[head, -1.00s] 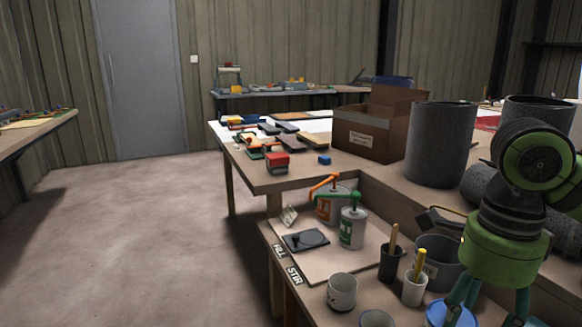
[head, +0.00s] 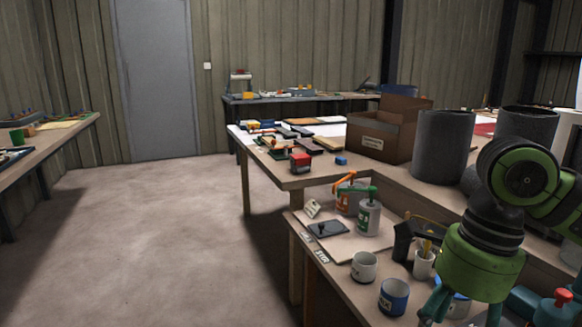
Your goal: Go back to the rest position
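My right gripper (head: 463,308) hangs at the lower right, below its green wrist. Its teal fingers point down over the lower bench, and their tips are cut off by the picture's bottom edge. Whether they are open or hold anything does not show. A blue-and-white container (head: 458,306) shows partly behind the fingers. My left gripper is not in view.
The low bench beside me holds a grey-white mug (head: 364,267), a blue mug (head: 394,297), pump cans (head: 368,217) and a black plate (head: 325,228). Large grey cylinders (head: 443,146) and a cardboard box (head: 378,140) stand behind. Floor (head: 165,235) at left is clear.

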